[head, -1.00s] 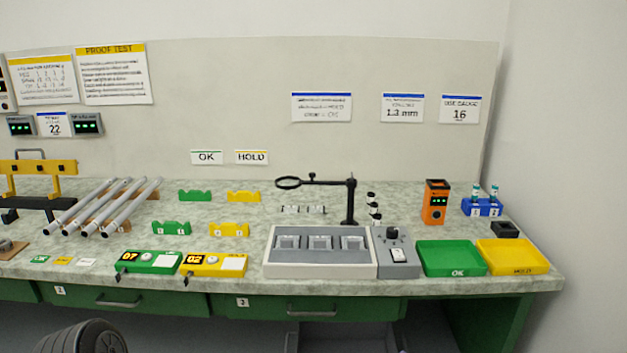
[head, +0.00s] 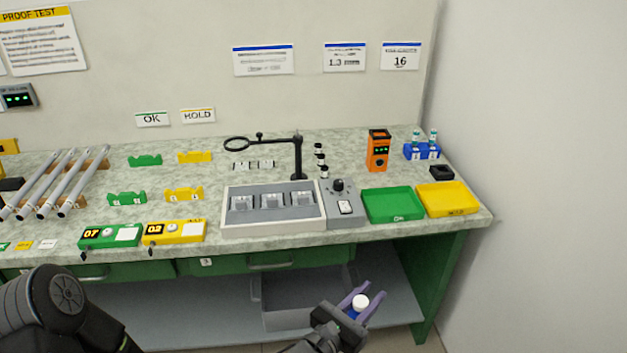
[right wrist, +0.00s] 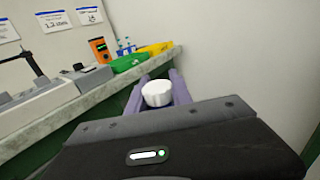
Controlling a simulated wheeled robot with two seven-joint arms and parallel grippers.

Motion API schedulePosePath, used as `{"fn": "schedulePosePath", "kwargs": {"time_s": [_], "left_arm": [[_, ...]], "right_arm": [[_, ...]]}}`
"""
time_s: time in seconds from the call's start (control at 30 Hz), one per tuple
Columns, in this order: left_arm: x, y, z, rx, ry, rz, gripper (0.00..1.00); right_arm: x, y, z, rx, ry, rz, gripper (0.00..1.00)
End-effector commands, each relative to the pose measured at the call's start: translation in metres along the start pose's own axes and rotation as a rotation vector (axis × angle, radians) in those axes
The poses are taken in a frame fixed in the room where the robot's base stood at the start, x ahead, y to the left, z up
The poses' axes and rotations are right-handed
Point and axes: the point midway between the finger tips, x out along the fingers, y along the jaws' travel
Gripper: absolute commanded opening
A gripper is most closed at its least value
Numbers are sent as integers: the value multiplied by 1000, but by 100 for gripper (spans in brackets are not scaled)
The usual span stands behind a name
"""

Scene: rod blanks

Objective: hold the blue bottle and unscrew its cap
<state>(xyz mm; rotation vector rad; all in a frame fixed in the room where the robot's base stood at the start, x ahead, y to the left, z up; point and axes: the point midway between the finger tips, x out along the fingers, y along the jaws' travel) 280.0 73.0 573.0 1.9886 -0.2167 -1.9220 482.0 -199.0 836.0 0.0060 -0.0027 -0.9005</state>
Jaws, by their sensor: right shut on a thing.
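The blue bottle (head: 352,312) is in my right gripper (head: 358,299), in front of the bench and below its top. Its white cap (head: 361,301) is on top and also shows in the right wrist view (right wrist: 157,93). The purple fingers of the right gripper (right wrist: 152,98) are shut on the bottle, one on each side. In the right wrist view the bottle's body is hidden below the cap and behind the gripper housing. A dark link of my left arm shows at the lower left of the head view, but the left gripper is not in view.
The bench top (head: 340,242) runs across, its front edge close to the right gripper. A green tray (head: 393,218), a yellow tray (head: 447,211) and a grey fixture (head: 272,228) stand near that edge. A grey bin (head: 290,318) is on the lower shelf. A wall closes the right side.

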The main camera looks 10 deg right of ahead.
Motion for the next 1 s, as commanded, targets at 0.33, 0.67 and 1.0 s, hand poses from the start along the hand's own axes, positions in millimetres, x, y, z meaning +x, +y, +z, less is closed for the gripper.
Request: {"fn": "schedulePosePath", "kwargs": {"time_s": [0.33, 0.67, 1.0], "left_arm": [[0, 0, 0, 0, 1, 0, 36], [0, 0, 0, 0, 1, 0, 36], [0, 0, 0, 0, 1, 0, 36]], "right_arm": [[-18, 18, -3, -2, 0, 115, 0], [-75, 76, -14, -5, 1, 479, 0], [-108, 111, -20, 0, 4, 697, 0]]}}
